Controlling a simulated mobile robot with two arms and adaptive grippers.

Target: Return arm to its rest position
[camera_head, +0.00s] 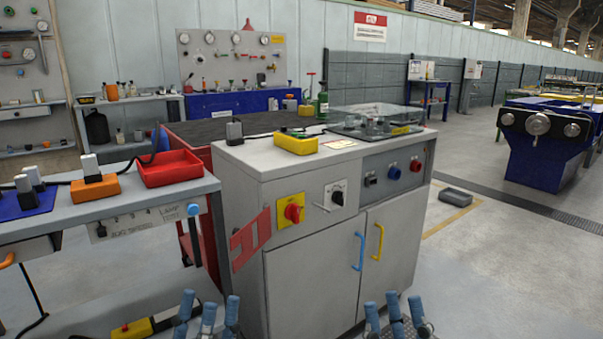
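My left gripper (209,311) shows at the bottom edge, left of centre. Its blue fingers point up and stand apart, with nothing seen between them. My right gripper (394,313) shows at the bottom edge, right of centre, in front of the grey cabinet's lower part. Its blue fingers are also spread and empty. Both grippers are low, below the cabinet top, and apart from each other. The arms behind them are mostly cut off by the picture's lower edge.
A grey cabinet (314,253) with a red knob (293,213), blue handle (360,251) and yellow handle (378,241) stands ahead. A workbench with a red tray (170,168) is at left.

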